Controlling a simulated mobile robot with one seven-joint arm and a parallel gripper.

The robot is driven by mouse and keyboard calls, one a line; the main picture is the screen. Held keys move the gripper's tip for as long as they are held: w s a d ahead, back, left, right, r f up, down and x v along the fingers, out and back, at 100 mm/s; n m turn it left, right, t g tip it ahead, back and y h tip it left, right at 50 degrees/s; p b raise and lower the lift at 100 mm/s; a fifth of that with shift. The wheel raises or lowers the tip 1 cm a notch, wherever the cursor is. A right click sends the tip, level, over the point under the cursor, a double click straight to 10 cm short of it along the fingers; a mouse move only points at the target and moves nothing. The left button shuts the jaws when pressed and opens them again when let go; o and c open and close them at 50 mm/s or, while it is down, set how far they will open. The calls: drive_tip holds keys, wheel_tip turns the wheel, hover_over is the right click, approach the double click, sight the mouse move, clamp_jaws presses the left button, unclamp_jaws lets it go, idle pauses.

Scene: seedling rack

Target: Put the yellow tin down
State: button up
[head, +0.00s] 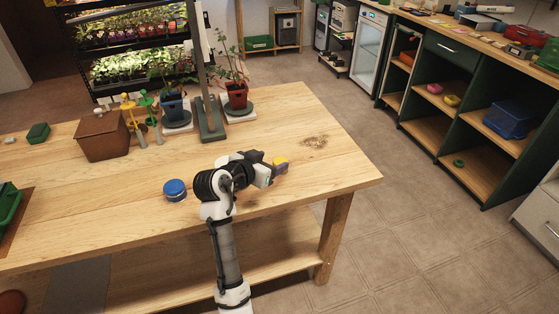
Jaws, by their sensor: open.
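A small yellow thing, likely the yellow tin (279,160), shows at the end of my gripper (278,170), over the right part of the wooden table (315,115). My arm and gripper hide most of it. I cannot tell whether it touches the table or the fingers. My gripper is open, low over the table top. A blue tin (175,190) stands on the table to the left of my arm.
A brown box (102,136), stakes, potted plants (236,95) and a dark upright stand (211,120) fill the table's back. A crumbly patch (315,141) lies right of my gripper. The table's right end is otherwise clear. Green shelving (470,110) stands at the right.

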drive_tip(key=shift+v, duration=2.35)
drive_tip(key=shift+r, duration=0.1)
